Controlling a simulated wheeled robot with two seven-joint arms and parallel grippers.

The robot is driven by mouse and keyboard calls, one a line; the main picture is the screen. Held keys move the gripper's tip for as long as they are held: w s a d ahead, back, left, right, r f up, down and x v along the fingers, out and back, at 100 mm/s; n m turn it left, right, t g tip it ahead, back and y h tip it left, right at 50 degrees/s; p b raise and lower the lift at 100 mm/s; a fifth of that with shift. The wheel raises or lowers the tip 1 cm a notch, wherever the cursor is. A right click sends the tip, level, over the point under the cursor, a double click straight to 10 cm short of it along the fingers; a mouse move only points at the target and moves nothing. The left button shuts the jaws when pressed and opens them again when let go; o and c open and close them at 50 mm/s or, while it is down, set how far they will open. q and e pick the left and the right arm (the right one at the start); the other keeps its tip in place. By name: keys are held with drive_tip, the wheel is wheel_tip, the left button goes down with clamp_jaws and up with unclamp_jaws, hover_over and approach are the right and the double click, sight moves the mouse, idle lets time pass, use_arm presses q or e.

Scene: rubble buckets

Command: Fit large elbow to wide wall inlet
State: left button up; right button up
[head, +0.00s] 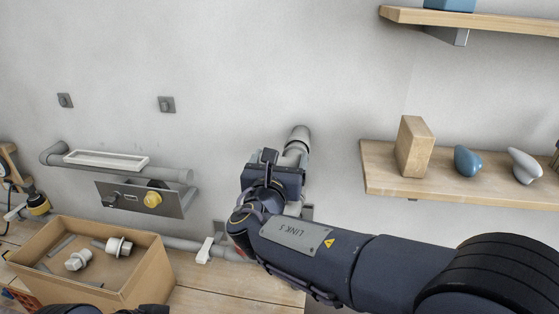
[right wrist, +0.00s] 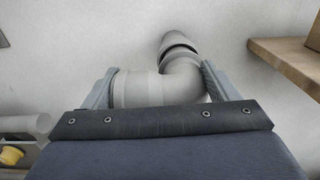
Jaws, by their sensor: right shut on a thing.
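The large grey elbow (right wrist: 150,88) is between the two fingers of my right gripper (right wrist: 158,86), which is shut on it. Its bent end points up toward the wall in the right wrist view. In the head view, the elbow (head: 298,140) shows above my right gripper (head: 284,168), which hides its lower part. I cannot tell whether the elbow touches the wall. No wall inlet can be made out apart from the elbow; the gripper and arm hide the wall there. My left gripper is not clearly in view.
A wide grey pipe (head: 118,172) runs along the wall at left, above a metal panel with a yellow knob (head: 152,199). A cardboard box (head: 130,277) holds several fittings. A wooden shelf (head: 460,187) with a block and knobs juts out at right.

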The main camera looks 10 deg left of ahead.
idle(0.7)
drive_tip(key=shift+w, duration=0.2)
drive_tip(key=shift+w, duration=0.75)
drive_tip(key=o, duration=1.5)
